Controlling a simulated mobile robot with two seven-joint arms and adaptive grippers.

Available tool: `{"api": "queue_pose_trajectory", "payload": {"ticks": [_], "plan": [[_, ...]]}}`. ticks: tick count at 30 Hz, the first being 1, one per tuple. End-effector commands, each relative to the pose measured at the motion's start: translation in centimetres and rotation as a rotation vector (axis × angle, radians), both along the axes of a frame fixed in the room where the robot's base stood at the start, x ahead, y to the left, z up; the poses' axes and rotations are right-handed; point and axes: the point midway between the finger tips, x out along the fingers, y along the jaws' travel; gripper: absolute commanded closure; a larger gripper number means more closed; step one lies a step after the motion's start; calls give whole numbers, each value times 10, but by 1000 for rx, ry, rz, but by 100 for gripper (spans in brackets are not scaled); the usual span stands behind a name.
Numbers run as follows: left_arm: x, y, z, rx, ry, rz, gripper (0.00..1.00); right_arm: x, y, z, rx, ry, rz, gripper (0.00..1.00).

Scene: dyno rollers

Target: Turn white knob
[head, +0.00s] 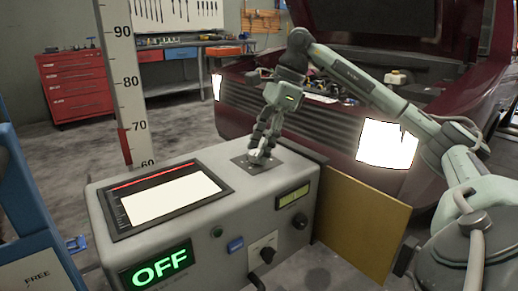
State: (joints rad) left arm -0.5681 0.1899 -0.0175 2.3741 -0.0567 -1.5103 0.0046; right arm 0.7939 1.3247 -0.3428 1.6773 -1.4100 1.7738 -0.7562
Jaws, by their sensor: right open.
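The white knob (257,158) sits on a dark square plate (242,163) on top of the grey control box (120,192), near its back right. It is small and partly hidden by my fingers. My right gripper (262,148) comes down over the knob from above, with its fingertips at or around it. The gripper is open; I cannot tell whether the fingers touch the knob. My left gripper is not in view.
The box has a slanted screen (170,198), a lit green OFF display (156,267) and black knobs (300,221) on its front. A brown panel (362,228) stands at its right. A dark red vehicle (232,122) is behind. A vertical scale (128,85) rises at the back left.

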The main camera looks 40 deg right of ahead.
Motion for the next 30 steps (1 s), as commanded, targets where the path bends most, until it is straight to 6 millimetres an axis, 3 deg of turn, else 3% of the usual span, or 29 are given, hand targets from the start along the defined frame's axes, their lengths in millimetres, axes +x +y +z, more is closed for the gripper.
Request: {"api": "queue_pose_trajectory", "payload": {"ticks": [8, 21, 30], "plan": [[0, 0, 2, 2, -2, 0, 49, 1, 1, -2, 0, 0, 0, 48], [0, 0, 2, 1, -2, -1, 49, 1, 1, -2, 1, 0, 0, 97], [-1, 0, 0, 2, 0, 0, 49, 0, 1, -3, 0, -1, -46, 97]]}}
